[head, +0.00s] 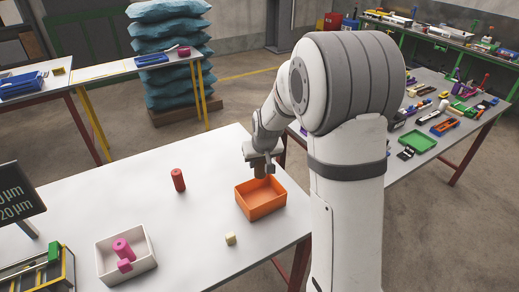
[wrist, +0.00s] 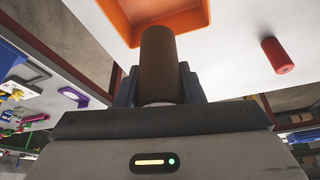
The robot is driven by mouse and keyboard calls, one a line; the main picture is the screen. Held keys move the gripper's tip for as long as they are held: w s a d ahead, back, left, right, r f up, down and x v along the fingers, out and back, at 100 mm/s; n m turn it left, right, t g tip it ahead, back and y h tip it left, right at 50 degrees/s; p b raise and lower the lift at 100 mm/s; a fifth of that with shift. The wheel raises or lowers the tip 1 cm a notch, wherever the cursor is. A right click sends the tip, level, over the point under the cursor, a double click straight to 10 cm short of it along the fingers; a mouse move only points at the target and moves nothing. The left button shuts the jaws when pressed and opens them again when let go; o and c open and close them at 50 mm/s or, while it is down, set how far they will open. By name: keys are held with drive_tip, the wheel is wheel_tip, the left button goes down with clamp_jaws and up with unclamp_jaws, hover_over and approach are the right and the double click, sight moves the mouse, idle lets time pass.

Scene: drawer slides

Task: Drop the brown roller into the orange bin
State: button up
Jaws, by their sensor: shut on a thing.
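The brown roller (wrist: 158,62) is held upright between the fingers of my gripper (wrist: 158,85) in the wrist view. In the head view the roller (head: 260,171) shows just below my gripper (head: 261,160), at the back edge of the orange bin (head: 262,210). The bin is an open, shallow box near the right edge of the white table, and it looks empty. Its rim (wrist: 196,22) shows beyond the roller in the wrist view. I cannot tell whether the roller is over the bin's opening or just behind its rim.
A red roller (head: 178,180) stands on the white table (head: 190,240) left of the bin. A cream block (head: 231,239) lies in front of it. A white tray (head: 148,262) holds pink pieces (head: 123,250). A dark sign (head: 18,193) stands at the left. The table's middle is mostly clear.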

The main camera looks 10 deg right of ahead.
sight(263, 176)
drive_tip(key=shift+w+f, duration=0.1)
drive_tip(key=shift+f, duration=0.05)
drive_tip(key=shift+d+f+b, duration=0.1)
drive_tip(key=shift+f+b, duration=3.3)
drive_tip(key=shift+f, duration=2.15)
drive_tip(key=o, duration=1.1)
drive_tip(key=shift+o, duration=0.2)
drive_tip(key=shift+p+v, duration=1.6)
drive_tip(key=shift+v, duration=1.7)
drive_tip(key=shift+s+r+p, duration=0.3)
drive_tip(key=shift+s+r, duration=0.05)
drive_tip(key=shift+r, duration=0.3)
